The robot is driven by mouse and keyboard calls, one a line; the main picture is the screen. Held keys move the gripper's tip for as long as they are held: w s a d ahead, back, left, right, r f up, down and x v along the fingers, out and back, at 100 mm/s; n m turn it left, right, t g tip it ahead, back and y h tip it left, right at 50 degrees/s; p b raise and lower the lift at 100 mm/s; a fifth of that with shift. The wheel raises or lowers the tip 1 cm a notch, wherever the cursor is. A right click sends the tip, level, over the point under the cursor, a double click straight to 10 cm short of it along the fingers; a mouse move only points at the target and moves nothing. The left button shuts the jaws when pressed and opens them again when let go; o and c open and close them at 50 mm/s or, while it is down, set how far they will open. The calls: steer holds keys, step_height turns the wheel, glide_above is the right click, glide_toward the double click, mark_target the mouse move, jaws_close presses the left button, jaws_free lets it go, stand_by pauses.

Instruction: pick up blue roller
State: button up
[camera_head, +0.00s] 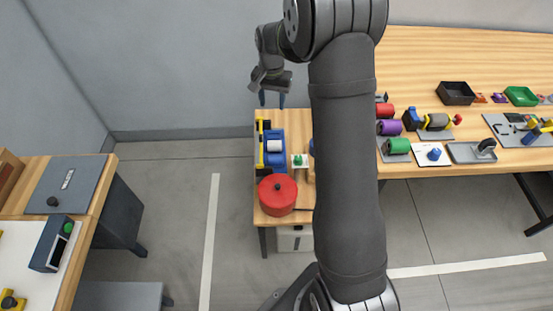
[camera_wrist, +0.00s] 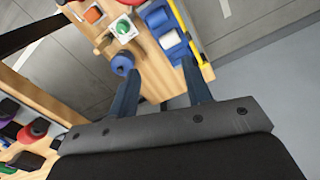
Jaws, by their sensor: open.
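A small round blue piece, likely the blue roller (camera_wrist: 121,63), stands on the small wooden table in the wrist view, just left of my left finger's tip. In the head view only a blue sliver (camera_head: 312,148) shows beside my arm, which hides the rest. My gripper (camera_head: 272,100) is open and empty above the small table's back edge. In the wrist view its two fingers (camera_wrist: 161,68) are spread wide over the table, with nothing between them. I cannot tell the exact height above the table.
A blue holder with a white roll (camera_head: 274,146) and a yellow bar (camera_head: 260,143) stands on the small table. Beside it are a green knob on a white plate (camera_head: 298,160) and a red round pot (camera_head: 278,194). A long bench (camera_head: 470,62) with several coloured rolls and trays stands right.

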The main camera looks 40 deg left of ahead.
step_height(320, 180, down, 11)
steer(key=d+m, duration=0.1)
steer(key=m, duration=1.4)
glide_above(275, 157)
steer(key=f, duration=1.3)
steer(key=shift+d+f, duration=0.15)
steer(key=shift+d, duration=0.15)
steer(key=shift+a+f, duration=0.2)
steer(key=shift+f, duration=2.45)
